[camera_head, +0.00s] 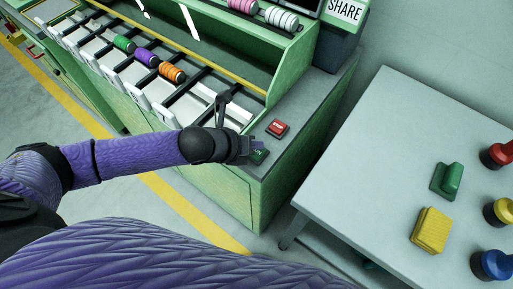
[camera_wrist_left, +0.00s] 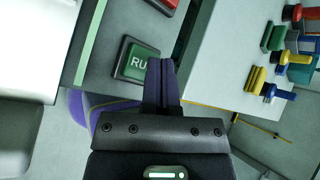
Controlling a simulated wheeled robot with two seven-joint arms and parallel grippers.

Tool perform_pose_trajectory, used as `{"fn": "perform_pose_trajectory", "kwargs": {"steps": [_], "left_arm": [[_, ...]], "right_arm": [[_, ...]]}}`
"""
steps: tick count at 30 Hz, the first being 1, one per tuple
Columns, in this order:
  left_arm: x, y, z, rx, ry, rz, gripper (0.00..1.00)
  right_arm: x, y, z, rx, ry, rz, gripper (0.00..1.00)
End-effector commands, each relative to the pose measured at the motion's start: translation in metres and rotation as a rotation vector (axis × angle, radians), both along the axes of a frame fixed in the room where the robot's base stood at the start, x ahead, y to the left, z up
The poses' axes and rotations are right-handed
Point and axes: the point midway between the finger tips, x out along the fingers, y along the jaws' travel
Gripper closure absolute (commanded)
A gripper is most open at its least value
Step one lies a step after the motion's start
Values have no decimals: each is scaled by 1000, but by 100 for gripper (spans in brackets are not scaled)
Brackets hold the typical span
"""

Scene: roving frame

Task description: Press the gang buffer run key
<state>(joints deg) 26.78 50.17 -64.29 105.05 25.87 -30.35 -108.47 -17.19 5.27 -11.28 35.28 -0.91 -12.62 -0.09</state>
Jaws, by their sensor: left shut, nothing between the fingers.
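The run key is a green square button in a dark frame, lettered "RU" with the rest covered, in the left wrist view (camera_wrist_left: 140,62). My left gripper is shut and empty. In the left wrist view its purple fingers (camera_wrist_left: 161,68) overlap the right edge of the key. I cannot tell whether they touch it. My right gripper is not in view.
A red key (camera_head: 277,128) sits just behind the green one and also shows in the left wrist view (camera_wrist_left: 166,4). The green bench (camera_head: 228,190) holds spools in slots. A grey table (camera_head: 355,160) with coloured blocks and knobs stands to the right, across a gap.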

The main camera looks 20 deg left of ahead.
Motion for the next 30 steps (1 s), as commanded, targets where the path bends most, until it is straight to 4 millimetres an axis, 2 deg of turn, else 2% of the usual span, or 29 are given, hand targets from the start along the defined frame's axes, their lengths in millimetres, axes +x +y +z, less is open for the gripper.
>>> {"fn": "perform_pose_trajectory", "kwargs": {"steps": [30], "left_arm": [[0,0,-10,0,0,0,100]], "right_arm": [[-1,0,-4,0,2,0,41]]}}
